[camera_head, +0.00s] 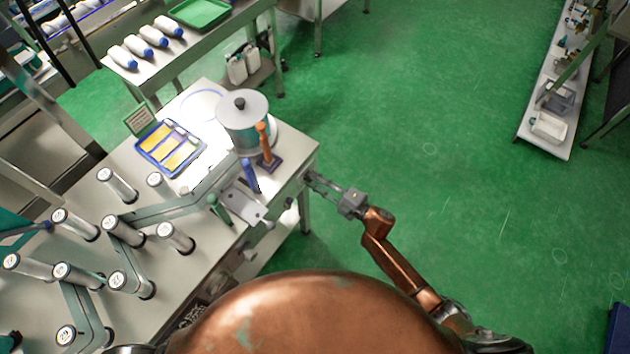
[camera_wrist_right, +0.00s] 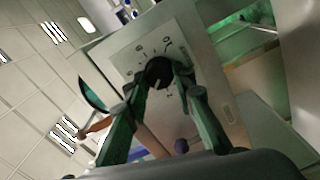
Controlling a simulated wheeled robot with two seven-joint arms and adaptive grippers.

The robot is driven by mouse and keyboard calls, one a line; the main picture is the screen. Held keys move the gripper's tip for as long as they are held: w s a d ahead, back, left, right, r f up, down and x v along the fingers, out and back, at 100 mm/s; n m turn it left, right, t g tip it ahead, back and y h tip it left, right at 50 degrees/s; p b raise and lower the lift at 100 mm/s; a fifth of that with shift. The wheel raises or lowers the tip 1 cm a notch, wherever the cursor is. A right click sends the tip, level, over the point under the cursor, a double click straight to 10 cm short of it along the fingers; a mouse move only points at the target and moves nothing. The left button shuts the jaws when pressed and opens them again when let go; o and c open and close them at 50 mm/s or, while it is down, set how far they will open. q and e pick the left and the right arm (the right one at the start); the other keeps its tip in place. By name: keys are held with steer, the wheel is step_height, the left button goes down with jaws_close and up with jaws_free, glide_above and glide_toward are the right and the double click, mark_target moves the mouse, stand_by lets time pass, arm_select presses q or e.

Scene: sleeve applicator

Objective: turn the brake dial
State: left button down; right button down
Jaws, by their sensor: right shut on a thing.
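The brake dial (camera_wrist_right: 159,73) is a black round knob with a pale mark, on a light grey panel with numbers and ticks around it. It shows in the right wrist view. My right gripper (camera_wrist_right: 160,80) has its two fingers on either side of the dial and is shut on it. In the head view my right gripper (camera_head: 316,181) is at the right end of the sleeve applicator's table, and the dial is hidden there. My left gripper does not show in the head view.
On the table (camera_head: 292,148) stand a metal pot-like drum (camera_head: 243,122), a blue tray (camera_head: 160,163) with yellow pieces, and several metal cylinders (camera_head: 122,230). An orange lever (camera_head: 264,142) stands beside the drum.

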steer(key=c, duration=1.6)
jaws_free()
steer(key=v, duration=1.2)
steer(key=shift+w, duration=0.1)
